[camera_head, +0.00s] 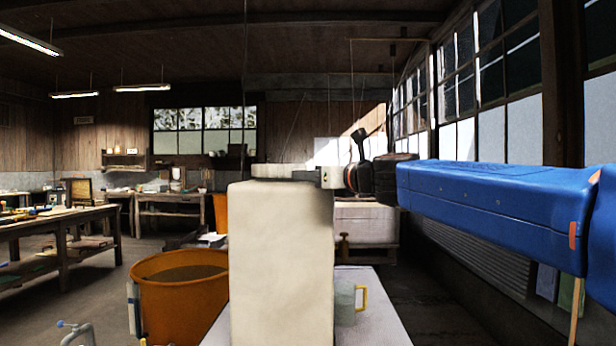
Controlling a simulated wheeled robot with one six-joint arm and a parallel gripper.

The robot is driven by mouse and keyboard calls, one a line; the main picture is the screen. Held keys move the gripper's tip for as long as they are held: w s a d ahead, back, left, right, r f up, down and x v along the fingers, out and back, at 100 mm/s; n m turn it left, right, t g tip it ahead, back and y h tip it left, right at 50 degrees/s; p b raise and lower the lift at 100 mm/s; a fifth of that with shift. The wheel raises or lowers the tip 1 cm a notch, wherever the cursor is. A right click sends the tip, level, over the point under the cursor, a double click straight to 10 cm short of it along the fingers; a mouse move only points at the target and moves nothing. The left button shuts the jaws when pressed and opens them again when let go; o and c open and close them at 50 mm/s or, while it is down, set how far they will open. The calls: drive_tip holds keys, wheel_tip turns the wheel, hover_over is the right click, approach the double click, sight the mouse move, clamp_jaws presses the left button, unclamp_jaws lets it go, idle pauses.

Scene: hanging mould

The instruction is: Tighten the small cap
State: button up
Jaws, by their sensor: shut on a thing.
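A tall cream block, the mould (281,265), stands upright in the middle of the view. A flat pale piece (270,171) lies on its top. My gripper (318,177) reaches in from the right at the height of the mould's top, at its right end. It is shut on a small pale piece there, which I take for the small cap; the fingers and the low viewing angle hide most of it. I cannot tell whether the cap is seated flush or tilted.
An orange tub (180,312) stands left of the mould. A grey mug with a yellow handle (346,304) is right of it on a pale surface (375,325). Thin lines hang from above near the mould. A wooden workbench (62,236) is far left; windows line the right wall.

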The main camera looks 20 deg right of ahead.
drive_tip(key=shift+d+m+t+h, duration=0.25)
drive_tip(key=shift+m+h, duration=0.35)
drive_tip(key=shift+h, duration=0.3)
drive_tip(key=o, duration=1)
drive_tip(key=shift+w, duration=0.1)
drive_tip(key=shift+o, duration=0.2)
drive_tip(key=v, duration=1.7)
drive_tip(key=shift+s, duration=0.25)
drive_tip(key=shift+a+f, duration=0.1)
